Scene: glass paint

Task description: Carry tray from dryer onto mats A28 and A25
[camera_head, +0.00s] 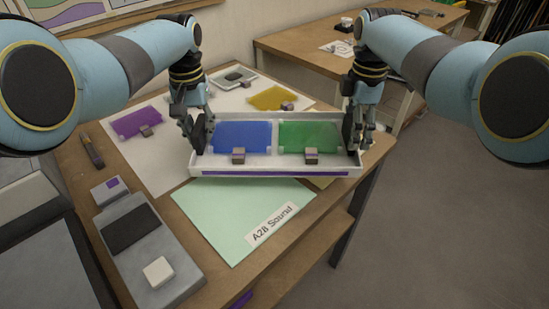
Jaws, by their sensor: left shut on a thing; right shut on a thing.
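A white tray (276,172) is held level between my two grippers, above the right part of the table. It carries a blue glass panel (242,137) and a green glass panel (309,135), each with a small block at its front edge. My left gripper (202,135) is shut on the tray's left end. My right gripper (354,130) is shut on its right end. The pale green mat labelled A28 Sound (239,213) lies in front of and partly under the tray.
A white sheet (160,169) behind holds a purple panel (137,121) and a yellow panel (272,98). A grey device (148,255) with a white button stands at the left front. Another table (290,43) stands behind. Open floor lies at right.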

